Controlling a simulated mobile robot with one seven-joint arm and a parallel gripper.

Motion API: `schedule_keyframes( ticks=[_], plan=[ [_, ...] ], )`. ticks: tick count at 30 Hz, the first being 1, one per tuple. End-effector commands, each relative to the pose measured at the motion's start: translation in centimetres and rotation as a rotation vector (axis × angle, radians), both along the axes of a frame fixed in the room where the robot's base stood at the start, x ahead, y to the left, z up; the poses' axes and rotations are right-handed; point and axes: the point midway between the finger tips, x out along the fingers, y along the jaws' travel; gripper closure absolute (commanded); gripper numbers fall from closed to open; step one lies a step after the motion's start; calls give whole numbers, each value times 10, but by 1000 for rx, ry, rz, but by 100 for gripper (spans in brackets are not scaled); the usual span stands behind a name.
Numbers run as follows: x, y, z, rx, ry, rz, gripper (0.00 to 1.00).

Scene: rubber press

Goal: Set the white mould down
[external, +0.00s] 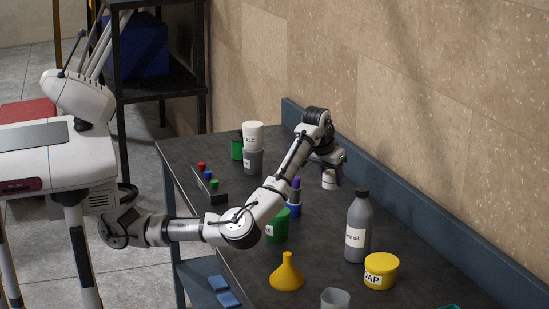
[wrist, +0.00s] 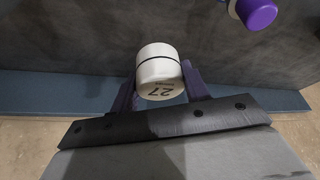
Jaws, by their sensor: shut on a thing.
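The white mould (wrist: 158,68) is a short cylinder with a black band and the number 27. In the wrist view it sits between the two dark purple fingers of my gripper (wrist: 160,88), which is shut on it. In the external view the white mould (external: 329,181) hangs below my gripper (external: 328,166), near the back of the dark table (external: 225,235). I cannot tell whether its base touches the table top.
A purple-topped object (external: 295,190) stands to the left of the mould, and a grey bottle (external: 358,228) stands in front. The blue back ledge (external: 400,210) runs close behind. A white tub (external: 253,137) stands on a grey one at the back left. A yellow funnel (external: 287,275) and yellow tub (external: 381,271) are nearer.

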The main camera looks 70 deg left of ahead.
Motion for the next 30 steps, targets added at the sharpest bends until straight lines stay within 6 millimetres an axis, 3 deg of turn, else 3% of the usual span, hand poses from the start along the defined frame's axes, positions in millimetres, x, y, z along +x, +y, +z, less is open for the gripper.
schedule_keyframes(
  ticks=[3, 9, 15, 23, 30],
  plan=[
    [-1, 0, -33, 0, 1, 0, 83],
    [-1, 0, -68, 0, -1, 0, 83],
    [0, 1, -80, 0, -1, 0, 83],
    [0, 1, -116, 0, -1, 0, 83],
    [0, 1, -117, 2, -1, 0, 83]
  ],
)
